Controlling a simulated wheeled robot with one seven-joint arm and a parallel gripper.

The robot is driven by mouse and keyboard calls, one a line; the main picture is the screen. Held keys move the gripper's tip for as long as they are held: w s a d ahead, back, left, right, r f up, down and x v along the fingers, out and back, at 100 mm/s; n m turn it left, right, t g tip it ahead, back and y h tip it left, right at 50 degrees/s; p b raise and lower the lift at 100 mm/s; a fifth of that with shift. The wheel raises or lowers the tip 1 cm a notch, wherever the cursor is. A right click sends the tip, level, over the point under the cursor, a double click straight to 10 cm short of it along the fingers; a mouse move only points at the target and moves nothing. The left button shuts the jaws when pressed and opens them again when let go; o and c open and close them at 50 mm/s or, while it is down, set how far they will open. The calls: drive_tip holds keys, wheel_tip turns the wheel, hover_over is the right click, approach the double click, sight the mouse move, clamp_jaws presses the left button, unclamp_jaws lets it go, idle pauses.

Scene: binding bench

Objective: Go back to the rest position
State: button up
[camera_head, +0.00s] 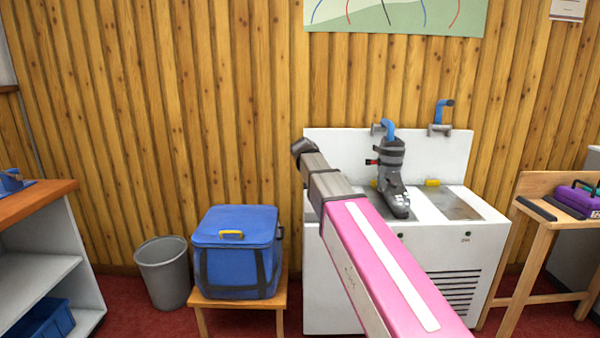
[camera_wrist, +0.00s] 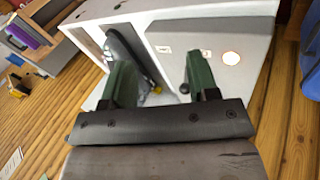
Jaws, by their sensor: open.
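My gripper (camera_wrist: 158,68) shows in the wrist view with its two green fingers apart and nothing between them. In the head view my pink arm reaches forward over the front of the white cabinet (camera_head: 333,270), and I cannot make out the fingers there. A grey ski boot (camera_head: 391,185) stands upright on the cabinet's top, just right of the arm's far end, under a blue bent pipe (camera_head: 388,128). In the wrist view a dark shape, likely the boot (camera_wrist: 122,45), lies beyond the left finger, partly hidden by it.
A blue cooler bag (camera_head: 236,255) sits on a low wooden stool (camera_head: 240,304), left of the cabinet. A grey bin (camera_head: 163,275) stands beside it. A shelf unit (camera_head: 35,235) is at far left. A wooden stand (camera_head: 535,235) bearing a purple case (camera_head: 577,198) is at right.

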drive_tip(key=s+d+f+y, duration=0.2)
drive_tip(key=s+d+f, duration=0.1)
drive_tip(key=s+f, duration=0.4)
drive_tip(key=s+d+f+n+y, duration=0.1)
drive_tip(key=s+d+f+y, duration=0.1)
drive_tip(key=s+f, duration=0.5)
drive_tip(key=s+d+f+n+y, duration=0.1)
drive_tip(key=s+d+f, duration=0.3)
drive_tip(key=f, duration=1.3)
drive_tip(key=s+y, duration=0.1)
drive_tip(key=s, duration=0.2)
drive_tip(key=shift+d, duration=0.15)
